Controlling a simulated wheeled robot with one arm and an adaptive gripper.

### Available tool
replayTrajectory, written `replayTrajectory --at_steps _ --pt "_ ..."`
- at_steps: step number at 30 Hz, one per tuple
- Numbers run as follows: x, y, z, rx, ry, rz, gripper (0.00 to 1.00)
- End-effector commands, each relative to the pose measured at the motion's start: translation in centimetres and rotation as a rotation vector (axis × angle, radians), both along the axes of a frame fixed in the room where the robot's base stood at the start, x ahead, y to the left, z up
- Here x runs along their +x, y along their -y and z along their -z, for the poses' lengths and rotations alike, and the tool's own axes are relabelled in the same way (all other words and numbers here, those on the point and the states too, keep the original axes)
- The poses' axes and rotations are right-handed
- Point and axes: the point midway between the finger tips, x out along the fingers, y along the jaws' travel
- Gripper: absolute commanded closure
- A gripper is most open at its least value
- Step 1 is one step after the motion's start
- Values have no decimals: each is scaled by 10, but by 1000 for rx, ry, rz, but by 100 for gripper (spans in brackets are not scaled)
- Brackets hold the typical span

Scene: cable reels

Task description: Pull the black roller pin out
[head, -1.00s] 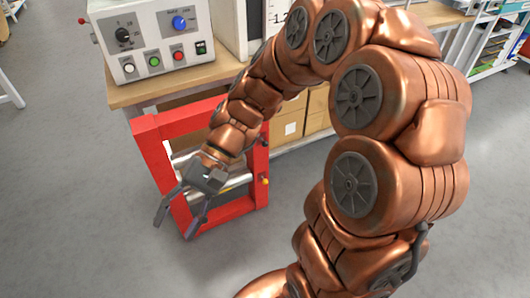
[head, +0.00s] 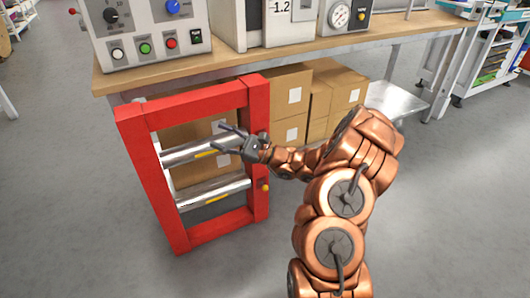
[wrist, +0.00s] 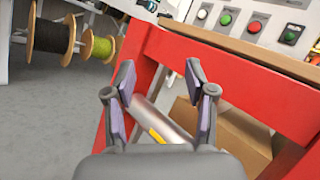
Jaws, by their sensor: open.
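A red frame (head: 148,170) stands on the floor and holds two silver rollers. The upper roller (head: 178,154) and the lower roller (head: 212,188) each carry a yellow mark. I cannot make out a black roller pin; my gripper and wrist cover the right post near the upper roller's end. A yellow knob (head: 265,186) sits lower on that post. My gripper (head: 219,137) is open and empty, its fingers pointing left across the upper roller's right part. In the wrist view, my open fingers (wrist: 159,76) stand either side of a silver roller (wrist: 170,122), with nothing between the tips.
A workbench (head: 190,72) with a control box (head: 150,35) stands behind the frame. Cardboard boxes (head: 292,95) lie beneath it. Cable reels, one dark (wrist: 52,36) and one yellow-green (wrist: 102,46), show in the wrist view. Grey floor (head: 70,200) is clear at left.

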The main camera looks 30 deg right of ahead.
Motion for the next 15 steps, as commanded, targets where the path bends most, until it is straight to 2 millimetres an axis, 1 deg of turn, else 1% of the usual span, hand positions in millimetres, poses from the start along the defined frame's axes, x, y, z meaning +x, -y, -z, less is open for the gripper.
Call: replayTrajectory --at_steps 1,2,3,5,6,9,12,15 --pt "7 29 34 36 -18 72 45" --pt "10 45 46 56 -26 115 45" --pt "13 65 63 78 -35 168 45" --pt "15 96 89 112 -53 246 45" --pt "16 115 105 132 -61 297 45" --pt "12 155 140 171 -82 402 45" --pt "7 185 164 194 -95 479 45" --pt "3 203 179 208 -102 528 45"
